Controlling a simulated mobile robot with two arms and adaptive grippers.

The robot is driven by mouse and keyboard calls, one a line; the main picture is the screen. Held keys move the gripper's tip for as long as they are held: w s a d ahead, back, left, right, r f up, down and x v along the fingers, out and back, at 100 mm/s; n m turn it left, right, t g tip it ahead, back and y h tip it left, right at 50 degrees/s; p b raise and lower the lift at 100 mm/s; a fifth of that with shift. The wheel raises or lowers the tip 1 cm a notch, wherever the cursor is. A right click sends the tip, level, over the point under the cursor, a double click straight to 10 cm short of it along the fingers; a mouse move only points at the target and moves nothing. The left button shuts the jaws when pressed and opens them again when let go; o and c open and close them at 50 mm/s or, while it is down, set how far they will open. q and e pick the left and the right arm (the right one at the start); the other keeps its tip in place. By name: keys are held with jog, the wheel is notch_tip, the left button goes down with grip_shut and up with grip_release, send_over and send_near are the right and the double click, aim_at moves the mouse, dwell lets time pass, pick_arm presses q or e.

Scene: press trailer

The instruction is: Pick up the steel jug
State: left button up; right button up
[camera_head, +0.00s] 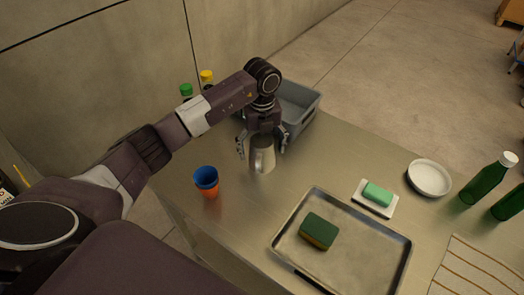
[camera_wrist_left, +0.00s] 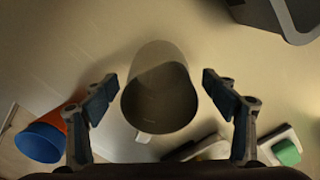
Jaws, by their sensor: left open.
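The steel jug (camera_head: 263,159) stands upright on the metal table, just below my left gripper (camera_head: 262,146). In the left wrist view the jug (camera_wrist_left: 160,95) lies between the two fingers, seen from above into its dark open mouth. Its handle shows at the lower edge of the rim. My left gripper (camera_wrist_left: 161,88) is open, with a finger on each side of the jug and gaps between fingers and wall. My right gripper is not in view.
Blue and orange cups (camera_head: 207,180) stand left of the jug. A grey bin (camera_head: 303,103) is behind it. A metal tray (camera_head: 366,262) with a sponge (camera_head: 319,232) lies in front. A green soap (camera_head: 377,194) on a dish, a white bowl (camera_head: 429,178) and green bottles (camera_head: 481,183) are right.

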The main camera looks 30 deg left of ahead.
pick_arm(q)
jog(key=shift+c, duration=0.3)
jog(key=c, duration=1.3)
jog(key=shift+c, duration=0.2)
